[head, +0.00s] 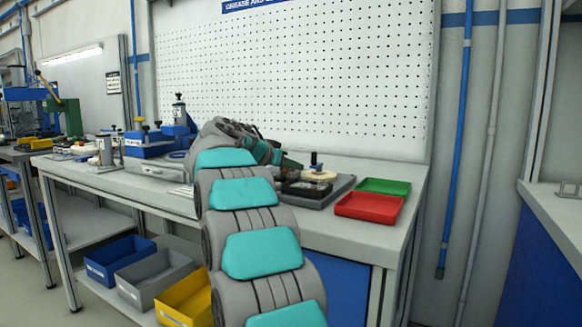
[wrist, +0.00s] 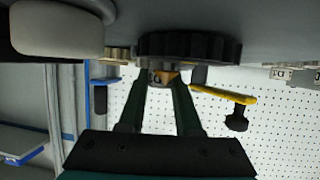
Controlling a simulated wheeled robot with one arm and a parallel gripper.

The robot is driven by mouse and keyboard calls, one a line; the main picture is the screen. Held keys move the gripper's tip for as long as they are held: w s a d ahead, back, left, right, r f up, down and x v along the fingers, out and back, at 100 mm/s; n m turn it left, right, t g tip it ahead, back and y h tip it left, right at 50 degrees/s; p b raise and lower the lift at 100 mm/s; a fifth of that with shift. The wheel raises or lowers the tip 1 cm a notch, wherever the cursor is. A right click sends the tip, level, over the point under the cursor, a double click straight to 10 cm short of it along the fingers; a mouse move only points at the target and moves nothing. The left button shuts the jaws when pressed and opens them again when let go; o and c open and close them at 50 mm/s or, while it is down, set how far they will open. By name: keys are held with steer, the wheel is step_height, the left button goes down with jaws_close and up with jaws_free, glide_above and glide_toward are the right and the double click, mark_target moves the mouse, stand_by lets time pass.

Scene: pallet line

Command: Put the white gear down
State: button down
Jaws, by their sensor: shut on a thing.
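My gripper (wrist: 160,80) points at the bench. Its two dark green fingers are shut on a small brass-coloured hub (wrist: 158,76), which appears joined to a black ribbed gear (wrist: 188,46). A smooth white round thing (wrist: 55,35), possibly the white gear, is apart from the fingers at the upper left of the wrist view. In the head view, a cream-white disc (head: 318,174) is on or over a dark grey tray (head: 340,190) right of my gripper (head: 292,164). I cannot tell whether the gear touches a surface. My arm hides part of the bench.
A red bin (head: 369,207) and a green bin (head: 384,186) stand at the bench's right end. A blue fixture (head: 150,145) stands left of my arm. Blue (head: 120,258), grey (head: 154,277) and yellow (head: 187,300) bins are below. The front right bench top is clear.

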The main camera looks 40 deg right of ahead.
steer(key=shift+f, duration=0.2)
steer(key=c, duration=0.6)
jaws_free()
steer(key=shift+f, duration=0.15)
steer(key=shift+r+p, duration=0.6)
steer(key=v, duration=0.6)
steer(key=b+v, duration=0.1)
steer(key=v, duration=0.5)
steer(key=shift+r, duration=0.25)
